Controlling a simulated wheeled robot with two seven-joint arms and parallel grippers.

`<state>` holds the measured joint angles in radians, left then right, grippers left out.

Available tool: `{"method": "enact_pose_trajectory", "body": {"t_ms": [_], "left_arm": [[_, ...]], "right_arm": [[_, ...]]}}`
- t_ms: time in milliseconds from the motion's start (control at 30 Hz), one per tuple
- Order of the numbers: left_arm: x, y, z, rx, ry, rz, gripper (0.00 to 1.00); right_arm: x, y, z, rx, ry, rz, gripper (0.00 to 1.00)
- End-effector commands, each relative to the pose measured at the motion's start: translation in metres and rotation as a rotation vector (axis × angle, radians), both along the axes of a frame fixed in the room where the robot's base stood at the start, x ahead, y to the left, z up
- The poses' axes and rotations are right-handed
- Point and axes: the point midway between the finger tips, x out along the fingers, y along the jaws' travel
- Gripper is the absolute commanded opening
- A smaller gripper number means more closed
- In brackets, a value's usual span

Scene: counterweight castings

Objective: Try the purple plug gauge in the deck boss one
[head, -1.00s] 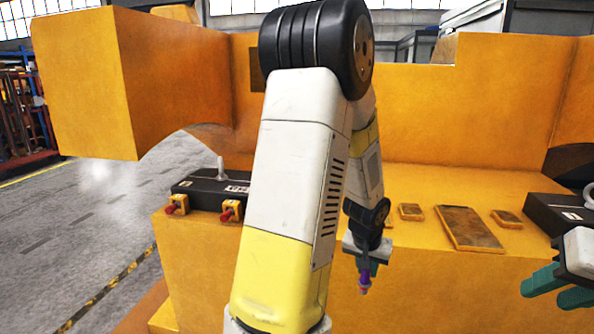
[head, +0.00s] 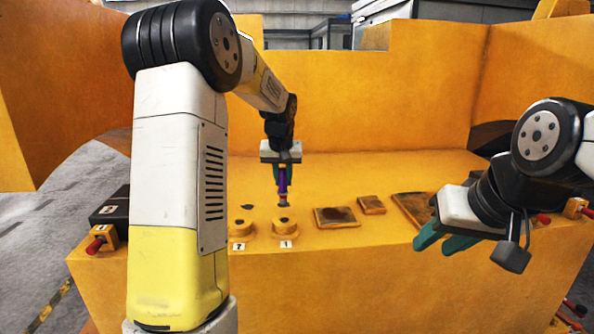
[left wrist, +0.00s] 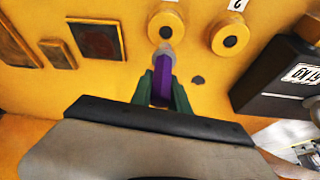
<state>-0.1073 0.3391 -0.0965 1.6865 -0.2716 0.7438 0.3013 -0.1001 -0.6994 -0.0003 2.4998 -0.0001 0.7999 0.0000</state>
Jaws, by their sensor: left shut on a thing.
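The purple plug gauge (head: 282,183) hangs upright, grey tip down, in my left gripper (head: 284,170), which is shut on it. The gauge and its grey tip also show in the left wrist view (left wrist: 161,84). Deck boss one (head: 285,230), a round yellow boss with a dark hole and a "1" label, is just below and in front of the tip in the head view. It also shows in the left wrist view (left wrist: 161,17), its hole uncovered and the tip apart from it. My right gripper (head: 445,241) is open and empty at the right.
Boss two (head: 243,231) stands left of boss one. Flat plates with dark faces (head: 336,217) lie to the right. A black box (head: 110,208) and red-handled parts (head: 96,244) are at the left. A high yellow wall (head: 360,90) stands behind.

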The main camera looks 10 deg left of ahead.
Motion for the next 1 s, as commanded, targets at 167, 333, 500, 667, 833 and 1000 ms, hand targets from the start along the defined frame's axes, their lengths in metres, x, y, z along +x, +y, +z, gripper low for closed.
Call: {"method": "enact_pose_trajectory", "body": {"t_ms": [167,333,500,667,833,1000], "left_arm": [[0.003,0.001,0.006,-0.004,0.000,0.004,0.00],[0.003,0.001,0.006,-0.003,0.000,0.004,0.00],[0.002,0.001,0.004,-0.003,0.000,0.003,0.00],[0.001,0.001,-0.008,-0.002,0.003,0.002,0.00],[0.001,0.001,-0.024,-0.002,0.002,0.002,0.00],[0.002,0.001,-0.039,-0.002,0.002,0.004,0.00]], "right_arm": [[0.000,0.000,0.000,0.000,-0.001,0.000,0.36],[0.000,0.000,0.000,0.000,-0.001,0.000,0.36],[0.000,0.000,0.000,0.000,0.000,0.000,0.36],[0.000,0.000,0.000,0.000,0.000,0.000,0.36],[0.000,0.000,0.000,0.000,0.000,0.000,0.36],[0.000,0.000,0.000,0.000,0.000,0.000,0.36]]}}
